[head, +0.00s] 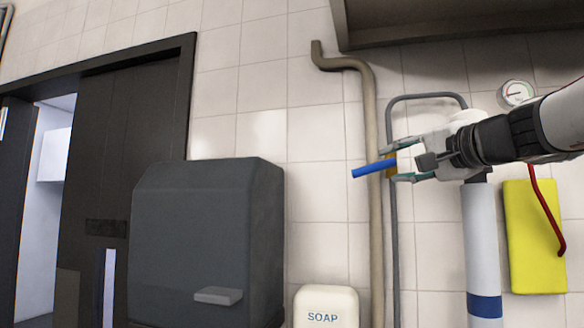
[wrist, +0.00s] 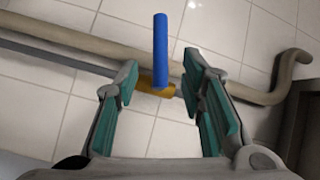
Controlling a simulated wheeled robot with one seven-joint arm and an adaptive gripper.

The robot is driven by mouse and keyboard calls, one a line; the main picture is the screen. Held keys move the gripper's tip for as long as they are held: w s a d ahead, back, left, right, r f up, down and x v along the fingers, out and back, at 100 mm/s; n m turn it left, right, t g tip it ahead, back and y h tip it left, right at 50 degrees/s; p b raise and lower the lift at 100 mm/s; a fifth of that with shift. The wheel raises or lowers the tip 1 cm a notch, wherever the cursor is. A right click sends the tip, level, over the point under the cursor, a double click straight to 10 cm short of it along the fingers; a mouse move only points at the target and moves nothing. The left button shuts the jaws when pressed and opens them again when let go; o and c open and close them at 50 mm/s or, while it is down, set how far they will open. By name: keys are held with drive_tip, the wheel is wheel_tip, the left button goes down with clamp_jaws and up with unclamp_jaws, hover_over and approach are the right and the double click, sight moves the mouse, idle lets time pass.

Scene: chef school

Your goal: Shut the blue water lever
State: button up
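The blue water lever (head: 370,169) sticks out to the left from a brass valve (head: 390,166) on a thin grey wall pipe. In the wrist view the blue lever (wrist: 161,50) points up from the brass valve body (wrist: 155,88). My gripper (head: 392,164) is open at the valve. In the wrist view its two teal-padded fingers (wrist: 165,98) stand on either side of the valve with gaps, and nothing is clamped between them. The head view does not show clearly whether a finger touches the lever.
A thick beige pipe (head: 373,230) runs beside the grey pipe (head: 394,240). A dark dispenser (head: 205,240) and a soap box (head: 326,306) are on the wall at left and below. A yellow panel (head: 535,240) and a gauge (head: 515,93) are at right. A hood (head: 450,25) hangs above.

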sight(377, 168)
drive_tip(key=p+x, duration=0.1)
drive_tip(key=x, duration=0.7)
clamp_jaws()
